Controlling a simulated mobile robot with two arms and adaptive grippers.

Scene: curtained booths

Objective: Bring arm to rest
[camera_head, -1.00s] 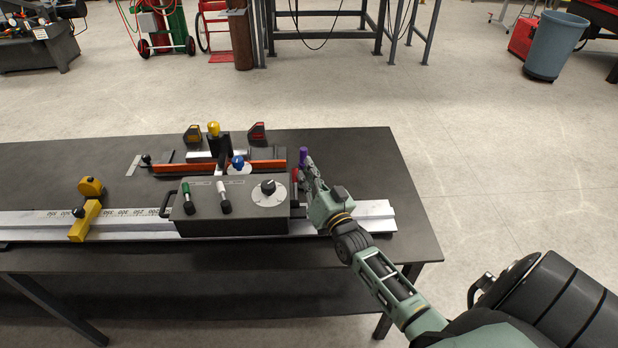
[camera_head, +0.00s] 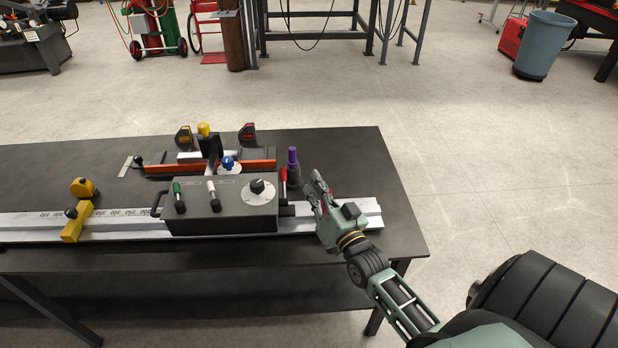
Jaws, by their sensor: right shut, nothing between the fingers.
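My right arm comes in from the lower right. Its gripper (camera_head: 313,184) is shut and empty. It hangs above the right end of the silver rail on the dark table (camera_head: 365,158), just right of a grey control box (camera_head: 220,210). A purple-topped cylinder (camera_head: 293,168) stands to the left of the fingertips, with a small gap in the picture. A red lever (camera_head: 283,178) rises at the right end of the box. My left gripper is not in view.
The box has a green lever, a white lever and a dial. Behind it is an orange bar (camera_head: 215,166) with a yellow-topped knob. A yellow tape measure (camera_head: 84,188) and a yellow stop block (camera_head: 76,222) are at left. Open floor lies right of the table.

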